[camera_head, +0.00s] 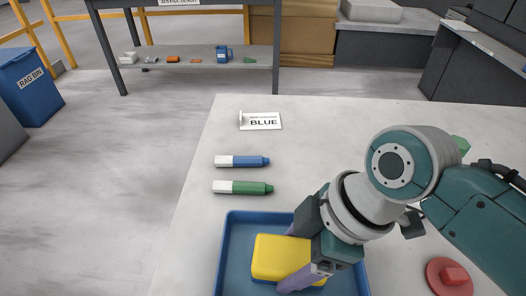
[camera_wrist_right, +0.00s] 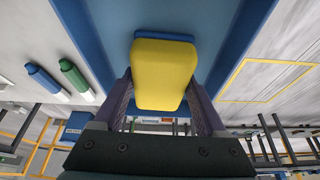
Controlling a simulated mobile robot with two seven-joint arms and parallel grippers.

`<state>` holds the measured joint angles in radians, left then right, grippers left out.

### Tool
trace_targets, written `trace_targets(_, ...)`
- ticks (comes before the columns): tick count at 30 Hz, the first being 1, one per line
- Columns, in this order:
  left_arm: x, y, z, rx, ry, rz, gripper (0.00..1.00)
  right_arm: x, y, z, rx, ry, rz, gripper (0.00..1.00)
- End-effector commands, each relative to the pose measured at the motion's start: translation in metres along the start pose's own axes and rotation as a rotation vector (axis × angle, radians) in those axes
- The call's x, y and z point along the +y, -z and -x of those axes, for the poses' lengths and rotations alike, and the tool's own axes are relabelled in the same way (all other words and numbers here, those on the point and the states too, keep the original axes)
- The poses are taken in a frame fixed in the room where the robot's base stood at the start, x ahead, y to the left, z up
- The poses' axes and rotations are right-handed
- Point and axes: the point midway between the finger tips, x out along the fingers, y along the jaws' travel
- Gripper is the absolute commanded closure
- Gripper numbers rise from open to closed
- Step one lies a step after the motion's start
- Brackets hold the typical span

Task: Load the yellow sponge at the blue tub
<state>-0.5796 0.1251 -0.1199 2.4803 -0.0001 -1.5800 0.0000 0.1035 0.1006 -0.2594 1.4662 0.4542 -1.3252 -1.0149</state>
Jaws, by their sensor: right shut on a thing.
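The yellow sponge (camera_head: 275,257) is between the purple fingers of my right gripper (camera_head: 288,256), which is shut on it. The blue tub (camera_head: 226,252) is at the bottom centre of the head view. The sponge is within the tub's outline there; whether it touches the tub floor I cannot tell. In the right wrist view the sponge (camera_wrist_right: 162,72) fills the space between the fingers, with a darker blue strip along its far end and the blue tub (camera_wrist_right: 98,30) behind it. My gripper and forearm hide the tub's right part. My left gripper is not in view.
A red object (camera_head: 450,276) sits at right. A rag bin (camera_head: 30,85) stands at far left.

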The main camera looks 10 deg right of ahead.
Motion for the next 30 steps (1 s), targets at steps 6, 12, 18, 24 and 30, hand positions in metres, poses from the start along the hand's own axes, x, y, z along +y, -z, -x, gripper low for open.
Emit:
trace_targets(6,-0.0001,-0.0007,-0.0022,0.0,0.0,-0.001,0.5,0.0001,-0.0012,-0.0029,0.0,0.0,0.0,0.7)
trace_targets(12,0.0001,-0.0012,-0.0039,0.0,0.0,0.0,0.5,0.0001,-0.0021,-0.0052,0.0,0.0,0.0,0.7)
trace_targets(18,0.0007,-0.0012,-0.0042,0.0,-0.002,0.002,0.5,0.0002,-0.0024,-0.0059,0.0,0.0,0.0,0.7)
trace_targets(24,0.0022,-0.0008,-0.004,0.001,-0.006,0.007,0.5,0.0001,-0.0025,-0.0058,0.0,0.0,0.0,0.7)
trace_targets(30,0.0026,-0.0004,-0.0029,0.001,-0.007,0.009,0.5,0.0001,-0.0026,-0.0059,-0.001,0.0,0.0,0.7)
